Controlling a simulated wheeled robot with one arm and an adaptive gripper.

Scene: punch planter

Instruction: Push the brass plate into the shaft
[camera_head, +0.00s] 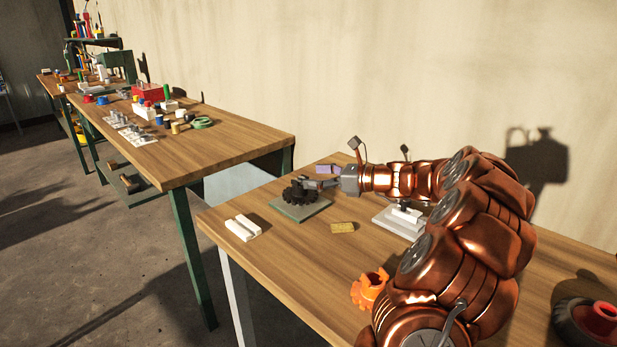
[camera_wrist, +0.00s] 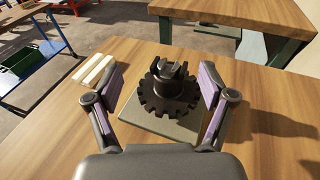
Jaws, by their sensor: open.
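A black toothed gear (camera_head: 298,193) sits on that base plate. In the wrist view the gear (camera_wrist: 168,98) carries a dark upright shaft (camera_wrist: 173,75) with a slotted top. My gripper (camera_head: 316,178) is open at the gear. In the wrist view its purple-padded fingers (camera_wrist: 160,85) stand apart on either side of the shaft, with nothing between them clearly gripped.
White bars (camera_head: 243,228) lie at the table's left edge. An orange gear part (camera_head: 370,288) is near the front, and a light grey fixture (camera_head: 397,222) stands under my arm. A dark round part with a red hub (camera_head: 604,311) is at right. Another cluttered table (camera_head: 235,137) stands behind.

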